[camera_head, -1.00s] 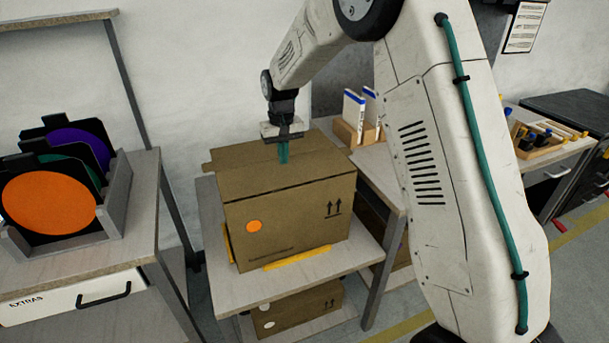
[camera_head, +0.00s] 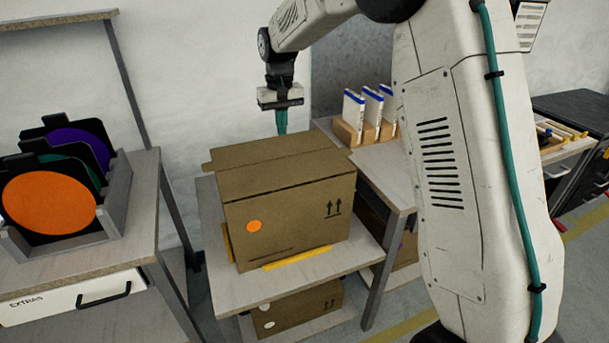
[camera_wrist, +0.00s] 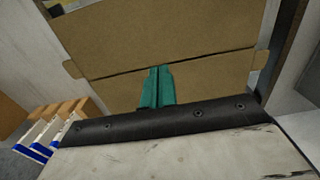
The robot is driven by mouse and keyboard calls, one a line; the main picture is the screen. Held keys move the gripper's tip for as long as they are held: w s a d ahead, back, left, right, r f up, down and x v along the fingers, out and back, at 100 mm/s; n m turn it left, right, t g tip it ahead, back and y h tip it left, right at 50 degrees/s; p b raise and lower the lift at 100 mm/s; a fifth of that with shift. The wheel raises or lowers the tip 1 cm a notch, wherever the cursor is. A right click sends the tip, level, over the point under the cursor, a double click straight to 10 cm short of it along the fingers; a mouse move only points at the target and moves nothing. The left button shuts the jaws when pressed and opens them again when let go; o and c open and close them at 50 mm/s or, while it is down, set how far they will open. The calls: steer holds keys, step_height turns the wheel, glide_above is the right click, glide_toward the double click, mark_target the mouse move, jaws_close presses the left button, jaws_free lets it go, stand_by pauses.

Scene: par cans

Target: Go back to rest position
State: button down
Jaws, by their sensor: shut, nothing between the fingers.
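My gripper (camera_head: 282,130) is above the back of a cardboard box (camera_head: 290,222) in the head view, its green fingers pointing down. The fingers are together and hold nothing. In the wrist view the green fingers (camera_wrist: 157,88) show against the box's top flaps (camera_wrist: 160,40), which lie shut with a thin seam between them. The box has an orange dot and two arrows on its front. It stands upright on a small table (camera_head: 330,277) between yellow strips.
At left, a rack (camera_head: 122,200) holds orange, green and purple discs in black frames. A wooden block (camera_head: 350,132) with several white, blue-edged items stands behind right. A second box (camera_head: 300,312) sits on the shelf below. Open wall lies behind my gripper.

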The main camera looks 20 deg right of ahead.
steer(key=shift+r, duration=0.9)
steer(key=s+d+r, duration=0.1)
steer(key=s+r, duration=0.1)
steer(key=s, duration=2)
steer(key=s+d+r+t, duration=0.1)
steer(key=s+d+r, duration=0.1)
steer(key=s, duration=2)
steer(key=shift+s+d, duration=0.2)
steer(key=shift+d, duration=0.05)
steer(key=shift+d, duration=0.15)
